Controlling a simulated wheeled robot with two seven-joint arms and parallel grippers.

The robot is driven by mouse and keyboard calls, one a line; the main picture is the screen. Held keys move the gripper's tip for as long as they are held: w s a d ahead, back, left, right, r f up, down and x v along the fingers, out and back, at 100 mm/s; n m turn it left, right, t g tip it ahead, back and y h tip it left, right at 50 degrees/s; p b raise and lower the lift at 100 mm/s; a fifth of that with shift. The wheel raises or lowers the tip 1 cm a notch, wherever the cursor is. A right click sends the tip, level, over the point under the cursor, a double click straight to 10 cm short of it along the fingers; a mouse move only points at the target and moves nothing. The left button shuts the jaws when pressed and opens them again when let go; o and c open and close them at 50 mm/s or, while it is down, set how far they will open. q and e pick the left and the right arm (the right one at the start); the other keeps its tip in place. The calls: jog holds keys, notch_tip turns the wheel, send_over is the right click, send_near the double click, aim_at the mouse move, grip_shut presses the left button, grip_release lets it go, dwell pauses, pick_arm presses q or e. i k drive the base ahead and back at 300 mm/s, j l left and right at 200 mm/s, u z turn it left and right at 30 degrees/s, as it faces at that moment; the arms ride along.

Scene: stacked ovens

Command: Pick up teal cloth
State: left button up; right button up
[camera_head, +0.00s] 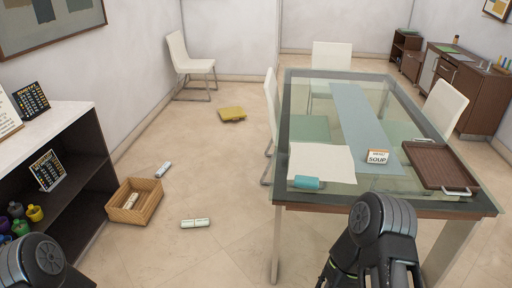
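A small rolled teal cloth (307,183) lies near the front left corner of the glass-topped table (430,203), on the front edge of a white cloth or placemat (322,160). Nothing is touching it from above. My left and right arms show only as dark rounded links at the bottom left and at the bottom centre-right. The right arm's link stands in front of the table's near edge, right of the teal cloth. Neither arm's gripper fingers can be seen.
A soup sign (377,156) and a brown tray (437,166) share the tabletop with a blue-grey runner (365,118). White chairs surround the table. A wicker basket (134,201), white rolls (195,223) and a yellow item (232,114) lie on otherwise open floor at left.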

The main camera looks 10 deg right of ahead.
aim_at(310, 182)
jog(key=i+u, duration=0.1)
jog(key=i, duration=1.45)
